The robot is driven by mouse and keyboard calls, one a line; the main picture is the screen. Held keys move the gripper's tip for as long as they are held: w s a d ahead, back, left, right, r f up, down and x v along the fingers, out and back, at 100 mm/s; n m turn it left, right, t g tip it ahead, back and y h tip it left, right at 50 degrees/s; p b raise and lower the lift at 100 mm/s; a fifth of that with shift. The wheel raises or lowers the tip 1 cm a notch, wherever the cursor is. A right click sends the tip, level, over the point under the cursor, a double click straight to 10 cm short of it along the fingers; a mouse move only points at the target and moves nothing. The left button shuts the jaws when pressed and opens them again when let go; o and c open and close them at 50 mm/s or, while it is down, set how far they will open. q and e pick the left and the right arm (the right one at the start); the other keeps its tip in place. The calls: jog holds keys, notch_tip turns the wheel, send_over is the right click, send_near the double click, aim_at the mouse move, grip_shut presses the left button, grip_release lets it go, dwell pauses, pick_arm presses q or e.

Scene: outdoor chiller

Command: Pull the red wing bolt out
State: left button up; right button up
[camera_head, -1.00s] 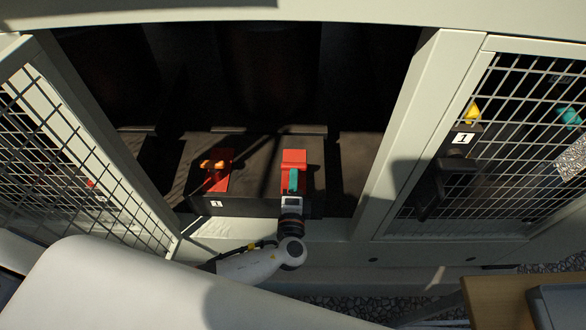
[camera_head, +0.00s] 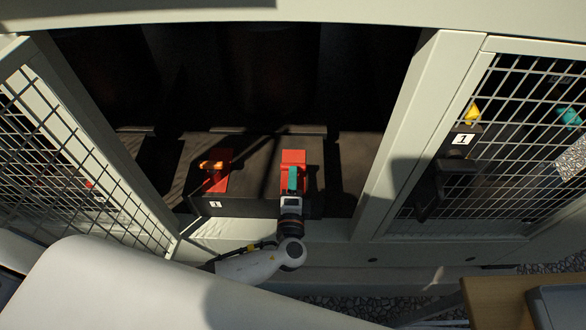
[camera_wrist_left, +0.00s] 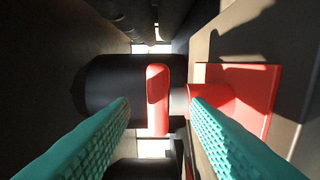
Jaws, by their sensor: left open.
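The red wing bolt shows in the left wrist view as an upright red wing (camera_wrist_left: 157,85), with a red base plate (camera_wrist_left: 245,85) to its right. In the head view its red plate (camera_head: 293,157) sits on the dark box inside the open cabinet, partly hidden by my left gripper. My left gripper (camera_head: 292,176) has teal fingers. In the left wrist view the gripper (camera_wrist_left: 161,104) is open, with one finger on each side of the wing and visible gaps. I cannot tell how deep the wing sits between the fingers.
An orange handle (camera_head: 211,165) on another red plate stands to the left on the same dark box (camera_head: 250,207). A mesh door (camera_head: 75,150) stands open at left. A mesh panel (camera_head: 500,140) with a black latch (camera_head: 433,190) is at right. A wooden surface (camera_head: 495,305) is at bottom right.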

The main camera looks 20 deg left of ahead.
pick_arm(q)
jog(key=shift+s+d+r, duration=0.15)
jog(key=shift+r, duration=0.1)
jog(key=v, duration=0.5)
jog(key=shift+s+f, duration=0.1)
jog(key=shift+s, duration=0.05)
pick_arm(e)
jog(key=shift+w+r, duration=0.15)
jog(key=shift+w, duration=0.1)
pick_arm(q)
jog(key=b+v, duration=0.1)
jog(key=v, duration=1.1)
jog(key=shift+b, duration=0.35)
pick_arm(e)
notch_tip(320, 180, down, 2)
